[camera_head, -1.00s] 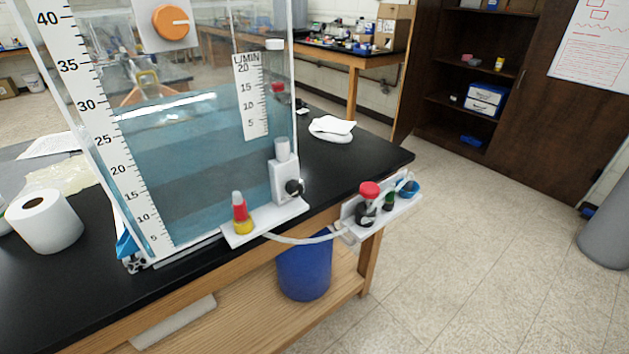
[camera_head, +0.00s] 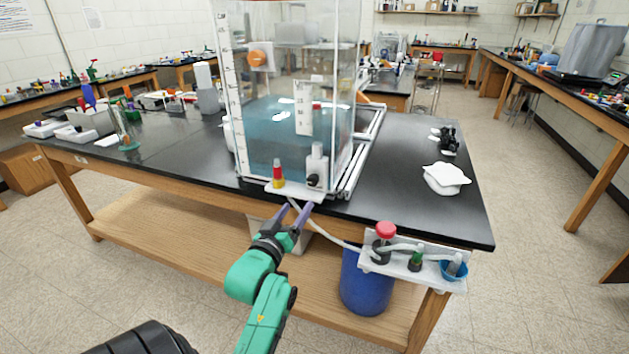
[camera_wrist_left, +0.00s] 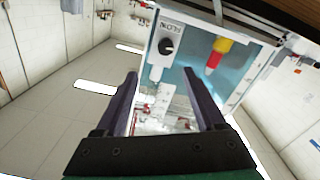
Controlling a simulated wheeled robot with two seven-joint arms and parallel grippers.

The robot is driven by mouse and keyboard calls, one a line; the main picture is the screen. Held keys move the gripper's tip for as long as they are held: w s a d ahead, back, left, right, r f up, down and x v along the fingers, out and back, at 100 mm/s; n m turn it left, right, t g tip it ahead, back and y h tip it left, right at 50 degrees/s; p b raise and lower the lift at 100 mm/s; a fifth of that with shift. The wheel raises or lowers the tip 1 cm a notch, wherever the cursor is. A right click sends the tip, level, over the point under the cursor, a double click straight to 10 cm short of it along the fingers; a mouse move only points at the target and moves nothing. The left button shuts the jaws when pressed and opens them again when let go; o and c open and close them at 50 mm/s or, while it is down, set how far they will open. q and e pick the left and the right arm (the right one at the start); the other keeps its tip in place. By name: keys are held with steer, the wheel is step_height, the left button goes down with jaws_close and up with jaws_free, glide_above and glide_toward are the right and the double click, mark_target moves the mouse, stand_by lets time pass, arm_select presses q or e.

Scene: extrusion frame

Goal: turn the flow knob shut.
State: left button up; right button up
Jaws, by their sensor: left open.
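A black flow knob (camera_head: 313,181) sits low on the front of a white block at the base of the clear tank (camera_head: 243,135), which holds blue water. The left wrist view shows the knob (camera_wrist_left: 166,46) on a white plate with upside-down lettering that seems to read FLOW. My left gripper (camera_head: 296,210) is open and empty, in front of and below the knob, by the bench's front edge. In the left wrist view its fingers (camera_wrist_left: 160,85) stand apart, with the knob beyond them and not between them. My right gripper is not in view.
A red-and-yellow fitting (camera_head: 278,176) stands just left of the knob. A tube runs to a white bracket (camera_head: 402,268) with a red-capped valve (camera_head: 385,230) at the bench edge. A blue bin (camera_head: 365,285) stands below. An orange knob (camera_head: 257,59) is higher on the tank.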

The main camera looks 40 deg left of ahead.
arm_select(q)
steer(key=p, duration=0.1)
glide_toward(311, 182)
steer(key=x, duration=0.4)
steer(key=shift+a+r, duration=0.1)
steer(key=shift+a, duration=0.15)
steer(key=x, duration=0.3)
steer(key=p+x, duration=0.1)
steer(key=shift+w+d, duration=0.25)
steer(key=shift+w, duration=0.2)
steer(key=shift+w+a, duration=0.1)
steer(key=shift+w, duration=0.15)
steer(key=shift+a, duration=0.15)
jaws_close()
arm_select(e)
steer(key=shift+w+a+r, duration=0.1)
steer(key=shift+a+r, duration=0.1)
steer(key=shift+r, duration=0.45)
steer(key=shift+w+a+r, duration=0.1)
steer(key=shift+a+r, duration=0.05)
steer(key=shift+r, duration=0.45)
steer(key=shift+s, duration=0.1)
